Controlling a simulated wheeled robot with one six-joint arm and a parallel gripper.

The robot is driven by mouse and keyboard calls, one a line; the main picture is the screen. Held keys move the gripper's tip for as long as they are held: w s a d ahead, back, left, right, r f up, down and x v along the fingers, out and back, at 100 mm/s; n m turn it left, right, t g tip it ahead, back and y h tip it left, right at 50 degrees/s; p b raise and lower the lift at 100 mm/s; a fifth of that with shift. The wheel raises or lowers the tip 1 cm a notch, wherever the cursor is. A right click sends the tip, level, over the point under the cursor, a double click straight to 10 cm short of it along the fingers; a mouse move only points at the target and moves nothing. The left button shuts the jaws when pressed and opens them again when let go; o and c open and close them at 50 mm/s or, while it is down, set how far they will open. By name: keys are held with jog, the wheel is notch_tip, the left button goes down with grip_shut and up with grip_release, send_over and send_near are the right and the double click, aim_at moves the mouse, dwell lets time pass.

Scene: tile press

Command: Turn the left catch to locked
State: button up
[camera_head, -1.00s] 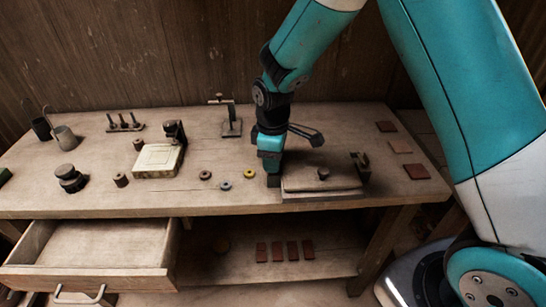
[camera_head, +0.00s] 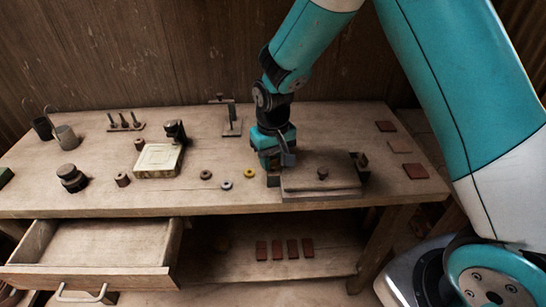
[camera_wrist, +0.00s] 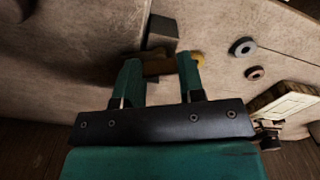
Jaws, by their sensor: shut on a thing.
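The press, a flat plate (camera_head: 335,188) with a dark knob (camera_head: 323,173), lies at the front right of the bench. My gripper (camera_head: 275,168) points down at the press's left end. In the wrist view its two teal fingers (camera_wrist: 160,78) are shut on a brownish piece, the left catch (camera_wrist: 157,67), beside a dark grey block (camera_wrist: 162,37). In the head view my gripper hides most of the left catch, so its exact angle cannot be told. The right catch (camera_head: 361,165) stands at the press's other end.
A yellow ring (camera_head: 249,173) and a grey ring (camera_head: 226,185) lie just left of my gripper. A stand (camera_head: 232,125) rises behind. Red-brown tiles (camera_head: 416,171) lie at the right. A drawer (camera_head: 90,245) is open below.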

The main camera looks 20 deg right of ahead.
jog(key=shift+r+m, duration=0.1)
jog(key=shift+m, duration=0.7)
jog(key=o, duration=0.9)
jog(key=shift+o, duration=0.2)
notch_tip(320, 180, up, 17)
jog(key=b, duration=0.1)
jog(key=shift+r+b, duration=0.2)
jog(key=shift+b, duration=0.1)
